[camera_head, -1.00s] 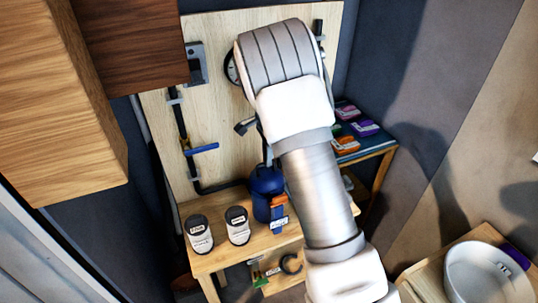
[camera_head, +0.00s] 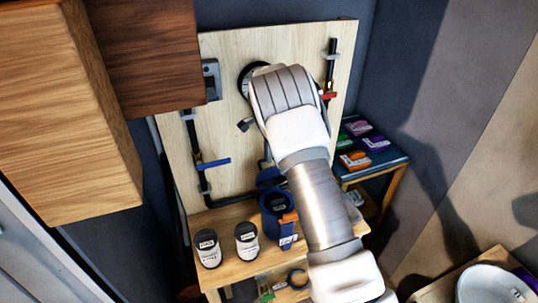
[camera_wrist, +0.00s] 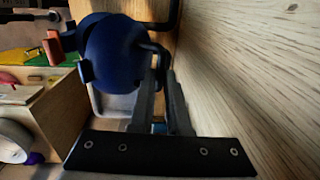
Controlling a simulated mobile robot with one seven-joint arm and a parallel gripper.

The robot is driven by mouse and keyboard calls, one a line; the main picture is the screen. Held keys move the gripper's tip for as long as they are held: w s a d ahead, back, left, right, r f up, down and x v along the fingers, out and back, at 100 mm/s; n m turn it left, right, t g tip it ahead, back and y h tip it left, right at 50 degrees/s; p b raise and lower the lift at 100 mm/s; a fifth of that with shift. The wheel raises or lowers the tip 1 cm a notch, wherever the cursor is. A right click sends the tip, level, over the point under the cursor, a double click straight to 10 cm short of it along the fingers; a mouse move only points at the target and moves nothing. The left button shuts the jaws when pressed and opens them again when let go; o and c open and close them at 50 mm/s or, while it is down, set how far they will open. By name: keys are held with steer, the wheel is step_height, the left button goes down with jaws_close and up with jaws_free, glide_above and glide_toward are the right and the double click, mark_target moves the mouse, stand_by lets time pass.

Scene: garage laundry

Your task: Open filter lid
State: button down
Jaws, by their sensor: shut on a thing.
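The blue filter housing (camera_head: 275,222) stands on the wooden bench, and its round mouth shows dark inside. The blue filter lid (camera_head: 269,177) is tilted up behind the mouth. In the wrist view the lid (camera_wrist: 112,52) is a large blue disc on the left, with a dark handle bar at its right edge. My gripper (camera_wrist: 162,65) is shut on that handle, its two dark fingers close together. The exact contact is dark and hard to see. In the head view my arm hides the gripper.
Two dark-capped jars (camera_head: 208,248) (camera_head: 246,240) stand left of the housing. A wooden backboard (camera_head: 225,130) with pipes and a blue-handled valve (camera_head: 213,164) rises behind. A side table (camera_head: 385,168) holds coloured boxes. Wooden cabinets (camera_head: 75,120) hang at upper left.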

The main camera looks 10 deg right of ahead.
steer(key=shift+w+r, duration=0.1)
steer(key=shift+w, duration=0.15)
steer(key=c, duration=0.9)
jaws_free()
steer(key=shift+s, duration=0.1)
steer(key=r, duration=1.1)
steer(key=s+r+b, duration=0.1)
steer(key=r, duration=0.5)
steer(key=shift+r, duration=0.2)
steer(key=shift+c, duration=0.2)
